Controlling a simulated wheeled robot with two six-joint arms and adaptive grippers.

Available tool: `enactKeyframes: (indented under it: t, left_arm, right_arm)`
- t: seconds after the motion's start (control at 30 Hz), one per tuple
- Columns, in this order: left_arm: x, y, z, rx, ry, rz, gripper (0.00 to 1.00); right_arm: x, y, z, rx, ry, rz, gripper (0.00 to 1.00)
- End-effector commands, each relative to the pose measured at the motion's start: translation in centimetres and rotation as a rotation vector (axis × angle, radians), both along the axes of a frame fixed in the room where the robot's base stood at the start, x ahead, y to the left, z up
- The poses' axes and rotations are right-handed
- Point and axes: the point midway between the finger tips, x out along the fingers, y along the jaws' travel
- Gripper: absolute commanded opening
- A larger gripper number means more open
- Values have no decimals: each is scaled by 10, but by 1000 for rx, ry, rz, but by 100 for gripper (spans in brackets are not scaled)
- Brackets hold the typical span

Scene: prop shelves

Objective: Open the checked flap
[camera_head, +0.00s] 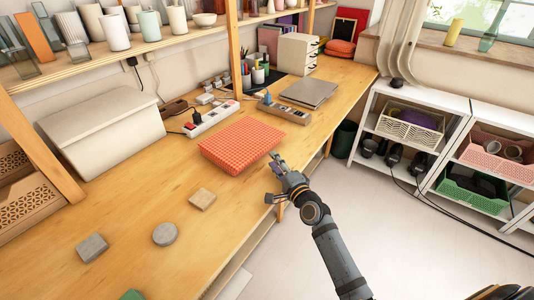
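The checked thing is a flat red-orange checked box (238,146) lying on the wooden desk near its front edge. Its top looks closed, and I cannot make out a separate flap edge. My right gripper (271,179) is just off the box's right front corner, near the desk edge. Its fingers are spread apart with nothing visible between them. From this view I cannot tell whether a fingertip touches the box. My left gripper is not in view.
Wooden and grey blocks (202,198) lie on the desk in front of the box. Power strips (210,119) and a grey laptop (308,92) are behind it. A large lidded box (100,125) stands left. White shelves (408,130) stand right, across open floor.

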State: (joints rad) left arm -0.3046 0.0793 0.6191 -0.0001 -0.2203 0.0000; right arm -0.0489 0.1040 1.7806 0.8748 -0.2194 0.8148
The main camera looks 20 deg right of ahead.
Motion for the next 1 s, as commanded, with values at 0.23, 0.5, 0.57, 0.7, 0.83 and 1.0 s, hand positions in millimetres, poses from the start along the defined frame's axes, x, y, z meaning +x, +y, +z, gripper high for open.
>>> enactKeyframes:
  t: [0.23,0.5,0.57,0.7,0.83,1.0]
  left_arm:
    - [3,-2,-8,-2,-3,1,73]
    - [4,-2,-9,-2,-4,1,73]
    - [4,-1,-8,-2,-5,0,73]
    - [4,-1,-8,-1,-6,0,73]
    - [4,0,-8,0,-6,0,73]
    - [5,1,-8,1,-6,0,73]
  right_arm:
    - [46,8,-1,-1,-1,0,32]
    - [59,11,0,-1,1,0,32]
    - [58,11,0,-1,1,0,32]
    - [58,10,0,-1,1,0,25]
    - [58,10,0,-1,1,0,8]
    - [58,10,0,-1,1,0,0]
